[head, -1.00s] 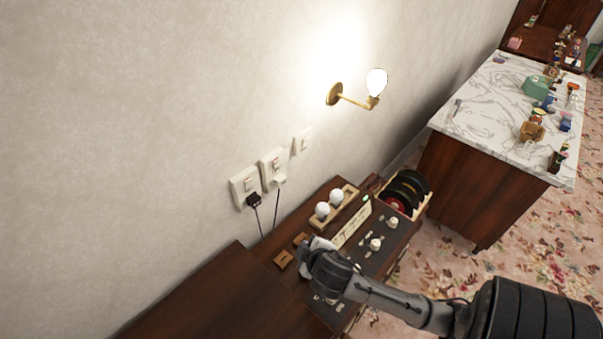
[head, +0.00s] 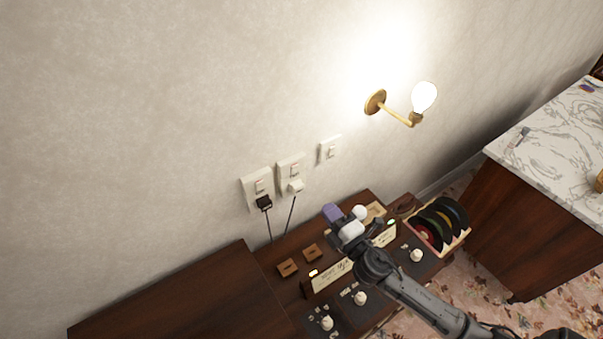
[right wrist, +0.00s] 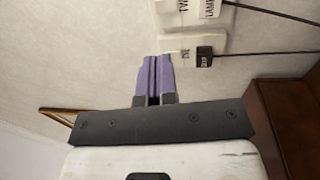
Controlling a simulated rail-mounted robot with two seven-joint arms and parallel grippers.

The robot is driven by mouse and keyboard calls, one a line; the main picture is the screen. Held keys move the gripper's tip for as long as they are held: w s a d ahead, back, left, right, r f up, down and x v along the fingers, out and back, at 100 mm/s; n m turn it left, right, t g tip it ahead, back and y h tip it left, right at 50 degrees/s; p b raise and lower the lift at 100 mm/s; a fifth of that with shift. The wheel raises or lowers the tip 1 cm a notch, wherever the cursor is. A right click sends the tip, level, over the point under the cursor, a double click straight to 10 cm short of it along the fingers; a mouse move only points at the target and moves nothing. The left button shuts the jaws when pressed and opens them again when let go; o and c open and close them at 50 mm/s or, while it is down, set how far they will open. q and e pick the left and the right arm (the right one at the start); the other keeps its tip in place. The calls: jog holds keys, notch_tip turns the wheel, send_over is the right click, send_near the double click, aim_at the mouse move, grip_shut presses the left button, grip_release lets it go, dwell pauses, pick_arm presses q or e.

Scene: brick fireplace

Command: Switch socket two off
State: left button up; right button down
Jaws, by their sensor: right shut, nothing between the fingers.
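On the wall in the head view are a left socket (head: 255,188) with a black plug, a middle socket (head: 290,169) with a white plug, and a smaller switch plate (head: 330,149) to their right. Each socket has a rocker with a reddish mark. I cannot read numbers on them. My right gripper (head: 332,213) is shut and empty, its purple fingers below the sockets and apart from them. In the right wrist view its fingers (right wrist: 155,75) point at the wall beside the black-plug socket (right wrist: 208,40). My left gripper is out of view.
A lit wall lamp (head: 422,97) juts out at upper right. Black cords hang down the wall. The wall left of the sockets is clear.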

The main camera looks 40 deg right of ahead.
send_near(296, 168)
jog(key=w, duration=0.5)
jog(key=w+d+r, duration=0.1)
jog(key=w, duration=0.1)
jog(key=shift+w+p, duration=0.25)
jog(key=shift+p, duration=0.1)
dwell(0.4)
